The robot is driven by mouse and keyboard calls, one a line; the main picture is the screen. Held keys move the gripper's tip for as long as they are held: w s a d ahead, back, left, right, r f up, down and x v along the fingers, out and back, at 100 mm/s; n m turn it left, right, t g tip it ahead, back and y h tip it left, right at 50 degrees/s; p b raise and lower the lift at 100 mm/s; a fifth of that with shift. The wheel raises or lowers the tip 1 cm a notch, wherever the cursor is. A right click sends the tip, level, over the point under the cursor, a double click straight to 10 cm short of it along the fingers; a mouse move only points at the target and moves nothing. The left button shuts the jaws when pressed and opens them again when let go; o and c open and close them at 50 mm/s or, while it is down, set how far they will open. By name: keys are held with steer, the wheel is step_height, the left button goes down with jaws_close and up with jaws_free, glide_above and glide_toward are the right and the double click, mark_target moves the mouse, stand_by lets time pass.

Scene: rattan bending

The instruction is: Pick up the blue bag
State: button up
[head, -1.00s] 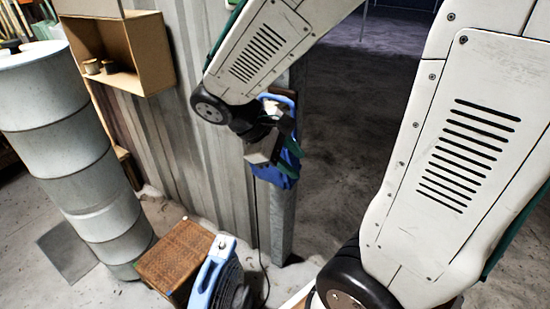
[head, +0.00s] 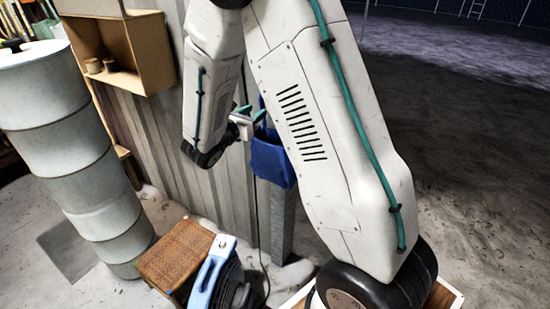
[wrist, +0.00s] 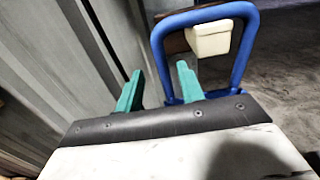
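The blue bag (head: 270,160) hangs against the post at the end of the corrugated wall, partly behind my arm in the head view. In the wrist view its thick blue handle loop (wrist: 246,45) stands upright, ahead and to the right. My gripper (head: 250,110) is beside the upper part of the bag. In the wrist view the two green fingers (wrist: 158,82) are apart with nothing between them. The right finger is close to the left side of the handle; whether they touch I cannot tell.
A cream block (wrist: 208,40) shows within the handle loop. A corrugated wall (head: 160,140) is left of the bag. Open floor lies to the right.

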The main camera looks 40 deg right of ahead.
mark_target(261, 107)
steer(key=x, duration=0.4)
steer(key=shift+d, duration=0.25)
jaws_close()
